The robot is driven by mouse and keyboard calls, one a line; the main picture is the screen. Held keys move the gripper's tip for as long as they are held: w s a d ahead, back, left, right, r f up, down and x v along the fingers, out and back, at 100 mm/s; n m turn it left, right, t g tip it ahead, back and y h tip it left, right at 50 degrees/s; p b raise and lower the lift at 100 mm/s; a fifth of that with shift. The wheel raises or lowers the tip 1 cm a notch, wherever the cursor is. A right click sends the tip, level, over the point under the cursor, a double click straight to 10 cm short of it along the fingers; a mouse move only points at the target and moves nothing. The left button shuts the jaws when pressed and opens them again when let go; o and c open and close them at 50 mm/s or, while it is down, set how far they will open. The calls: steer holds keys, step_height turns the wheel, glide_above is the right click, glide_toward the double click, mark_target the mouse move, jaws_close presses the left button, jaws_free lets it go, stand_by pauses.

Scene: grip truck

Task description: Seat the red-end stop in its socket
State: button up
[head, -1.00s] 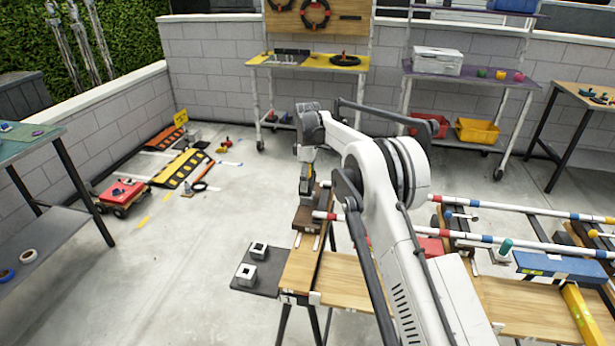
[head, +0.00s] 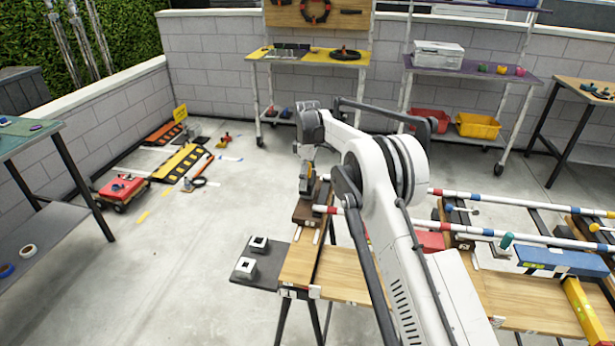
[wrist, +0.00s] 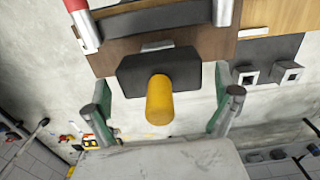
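A dark block with a yellow round knob (wrist: 160,100) shows in the middle of the wrist view; I take it to be the stop. My gripper (wrist: 163,105) is open, its green-padded fingers on either side of the knob with gaps on both sides. In the head view my gripper (head: 307,186) is above the brown wooden block at the left end of the rails, and the knob is hard to make out there. A red-ended rail (head: 322,209) is close by; its red band (wrist: 76,5) shows at upper left in the wrist view. I cannot make out the socket for certain.
Two white blocks with dark square centres (head: 258,243) (head: 245,267) sit on a dark side plate (head: 270,277) left of the wooden bench (head: 300,262). More rails and a blue block (head: 560,261) lie to the right.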

step_height(320, 180, up, 12)
stand_by(0.8)
